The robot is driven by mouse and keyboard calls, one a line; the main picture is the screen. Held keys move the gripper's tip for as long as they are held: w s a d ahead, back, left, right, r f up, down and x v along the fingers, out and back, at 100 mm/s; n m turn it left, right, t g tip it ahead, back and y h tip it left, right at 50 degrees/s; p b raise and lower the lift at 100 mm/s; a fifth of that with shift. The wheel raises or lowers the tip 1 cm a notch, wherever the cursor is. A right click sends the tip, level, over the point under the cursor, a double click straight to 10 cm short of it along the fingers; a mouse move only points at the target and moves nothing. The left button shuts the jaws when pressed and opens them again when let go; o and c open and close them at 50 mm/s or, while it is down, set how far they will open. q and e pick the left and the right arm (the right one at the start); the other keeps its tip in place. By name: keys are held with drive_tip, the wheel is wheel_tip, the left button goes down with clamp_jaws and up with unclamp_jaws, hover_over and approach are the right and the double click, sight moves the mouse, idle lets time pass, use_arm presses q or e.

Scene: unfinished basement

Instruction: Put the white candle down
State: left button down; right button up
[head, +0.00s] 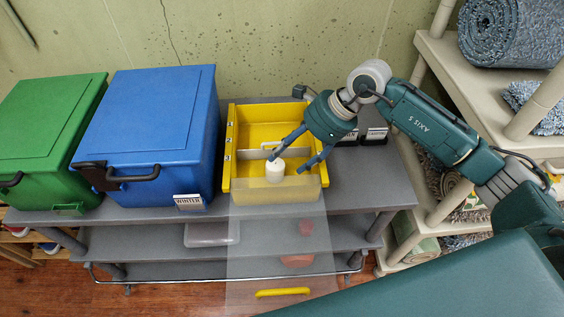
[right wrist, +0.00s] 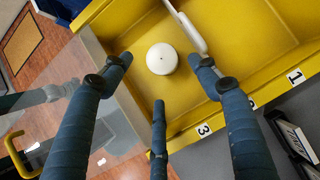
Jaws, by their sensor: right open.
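The white candle (head: 275,172) stands upright in the front compartment of the yellow box (head: 233,150), near the pale divider (head: 262,153). In the right wrist view the candle (right wrist: 161,59) rests on the yellow floor of that compartment, seen from above. My right gripper (head: 288,162) is above the box with its fingers spread around the candle. In the right wrist view, gaps show between the candle and the blue fingers. My left gripper is not in view.
A clear panel with a yellow handle (head: 283,292) hangs at the box's front. A blue bin (head: 150,115) and a green bin (head: 50,125) stand left on the grey cart (head: 350,190). Black label holders (head: 375,135) are right of the box. A beige shelf (head: 445,50) stands at right.

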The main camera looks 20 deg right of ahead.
drive_tip(key=b+v, duration=0.1)
drive_tip(key=v, duration=0.5)
drive_tip(key=shift+d+r, duration=0.15)
drive_tip(key=shift+r, duration=0.2)
drive_tip(key=shift+s, duration=0.1)
